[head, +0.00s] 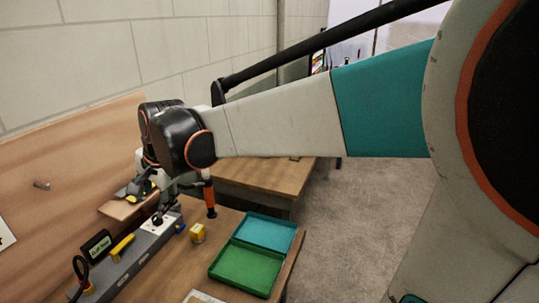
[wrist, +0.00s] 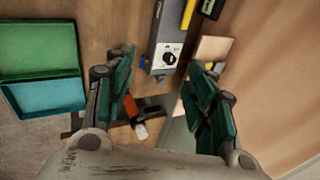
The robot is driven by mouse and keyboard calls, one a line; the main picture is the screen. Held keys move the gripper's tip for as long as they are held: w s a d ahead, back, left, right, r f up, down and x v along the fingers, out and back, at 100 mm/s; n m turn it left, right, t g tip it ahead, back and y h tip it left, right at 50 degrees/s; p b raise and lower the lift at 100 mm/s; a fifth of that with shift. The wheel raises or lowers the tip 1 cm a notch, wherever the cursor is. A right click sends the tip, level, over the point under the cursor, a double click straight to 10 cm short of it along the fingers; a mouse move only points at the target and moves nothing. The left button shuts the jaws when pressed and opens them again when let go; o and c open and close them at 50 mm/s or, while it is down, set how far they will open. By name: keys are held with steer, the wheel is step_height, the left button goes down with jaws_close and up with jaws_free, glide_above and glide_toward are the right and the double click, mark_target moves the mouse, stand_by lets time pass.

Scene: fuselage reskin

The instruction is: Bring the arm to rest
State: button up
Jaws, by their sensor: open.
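My arm reaches from the right across the head view to a black wrist joint above the workbench. My gripper (head: 165,188) is below that joint, partly hidden by it, over the far end of a long grey unit. In the wrist view my gripper (wrist: 162,62) has its two green-padded fingers wide apart, with nothing held between them. Beyond the fingertips is the grey unit (head: 128,262) with a black knob on a white plate (wrist: 169,57). I cannot tell the exact height of the fingers above it.
A two-part green and teal tray (head: 246,268) lies right of the unit. A yellow block (head: 197,233) stands between them. An orange-and-black tool (head: 209,194) is close beside my gripper. A wooden panel (head: 65,180) rises at left. Open floor (head: 345,225) lies right.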

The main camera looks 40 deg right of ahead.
steer(key=s+f+n+t+b, duration=0.1)
steer(key=s+f+n, duration=0.1)
steer(key=s+n, duration=0.5)
steer(key=s+a+f+n+h, duration=0.1)
steer(key=s+f+n, duration=0.2)
steer(key=s+n, duration=0.4)
steer(key=s, duration=0.6)
steer(key=shift+s+f+t+b, duration=0.25)
steer(key=shift+f+t+b, duration=0.1)
steer(key=shift+t, duration=0.05)
